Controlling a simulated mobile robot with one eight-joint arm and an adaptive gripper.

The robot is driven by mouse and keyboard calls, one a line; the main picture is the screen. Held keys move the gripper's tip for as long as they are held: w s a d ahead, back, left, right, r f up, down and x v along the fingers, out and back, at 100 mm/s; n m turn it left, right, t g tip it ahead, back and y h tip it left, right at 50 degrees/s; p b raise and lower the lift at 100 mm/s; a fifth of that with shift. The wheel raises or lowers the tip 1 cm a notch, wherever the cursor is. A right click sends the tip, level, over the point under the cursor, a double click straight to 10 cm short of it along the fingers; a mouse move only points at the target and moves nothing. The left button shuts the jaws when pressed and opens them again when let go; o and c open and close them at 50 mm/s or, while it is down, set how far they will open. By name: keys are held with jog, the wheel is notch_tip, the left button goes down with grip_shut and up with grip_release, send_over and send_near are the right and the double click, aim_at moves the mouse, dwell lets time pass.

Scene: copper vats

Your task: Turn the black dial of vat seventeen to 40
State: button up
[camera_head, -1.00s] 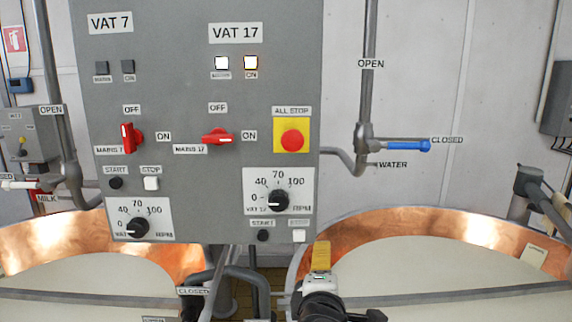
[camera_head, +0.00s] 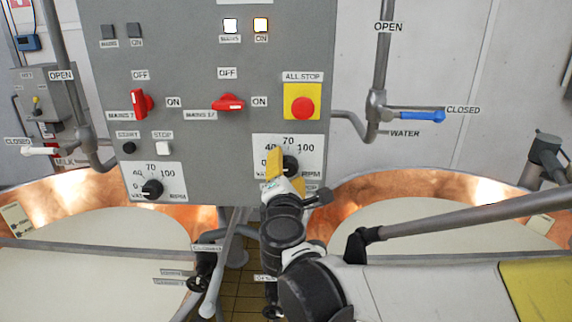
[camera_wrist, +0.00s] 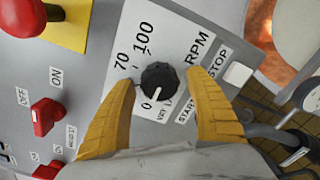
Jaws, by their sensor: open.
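Vat seventeen's black dial (camera_wrist: 160,80) sits on its white scale plate (camera_wrist: 182,45). In the wrist view its white pointer mark lies close to the 0. The 40 is covered by a finger in that view. My gripper (camera_wrist: 160,77) is open, with one yellow finger on each side of the dial. I cannot tell whether either finger touches it. In the head view my gripper (camera_head: 277,172) is in front of the plate's lower part, and the dial (camera_head: 290,165) shows partly behind it.
The red all-stop button (camera_head: 302,107) is just above the plate. The red mains 17 switch (camera_head: 229,103) is up left, and vat seven's dial (camera_head: 152,188) is at lower left. A stop button (camera_wrist: 238,74) is close to the right finger. Copper vats (camera_head: 380,190) stand below.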

jog(key=shift+w, duration=0.2)
jog(key=shift+c, duration=0.6)
jog(key=c, duration=1.1)
jog(key=shift+o, duration=0.2)
